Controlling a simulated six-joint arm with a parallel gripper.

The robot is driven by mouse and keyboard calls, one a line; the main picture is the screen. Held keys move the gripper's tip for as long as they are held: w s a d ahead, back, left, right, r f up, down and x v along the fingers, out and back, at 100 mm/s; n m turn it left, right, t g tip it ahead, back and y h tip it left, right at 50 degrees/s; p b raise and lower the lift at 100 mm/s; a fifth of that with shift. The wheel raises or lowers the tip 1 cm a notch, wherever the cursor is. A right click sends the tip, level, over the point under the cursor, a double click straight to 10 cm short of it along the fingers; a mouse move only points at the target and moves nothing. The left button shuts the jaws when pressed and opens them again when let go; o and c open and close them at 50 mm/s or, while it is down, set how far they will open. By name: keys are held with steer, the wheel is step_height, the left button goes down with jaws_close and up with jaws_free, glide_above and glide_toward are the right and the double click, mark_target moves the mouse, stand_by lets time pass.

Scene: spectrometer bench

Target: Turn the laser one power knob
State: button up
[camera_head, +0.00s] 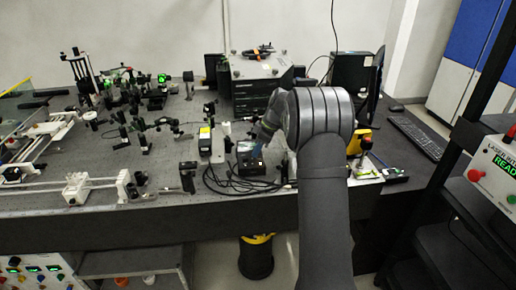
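My arm rises from the bottom of the head view and bends over the bench. My gripper (257,150) is small and dark at its far end, pointing down to the left. It is just over or against a small black box (250,167) with a pale lit face, next to black cables. I cannot tell whether it touches the box, or whether its fingers are open or shut. No knob labelled laser one can be read. A control panel with coloured knobs and green displays (40,272) is at the lower left. Another panel reading "READ..." (496,168) is at the right edge.
The dark optical bench (225,208) carries several mounts, posts and rails on its left. A black stacked instrument (256,80) stands behind my gripper. Coiled black cables (235,186) lie close by. A yellow item (356,142) and a keyboard (417,137) are to the right.

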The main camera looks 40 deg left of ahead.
jaws_close()
steer(key=shift+s+m+t, duration=0.2)
steer(key=shift+m+t, duration=0.6)
steer(key=shift+m, duration=1.4)
steer(key=shift+o, duration=2)
jaws_free()
steer(key=shift+r, duration=0.1)
steer(key=v, duration=1.7)
steer(key=shift+d, duration=0.3)
steer(key=x, duration=1.7)
steer(key=shift+a, duration=0.3)
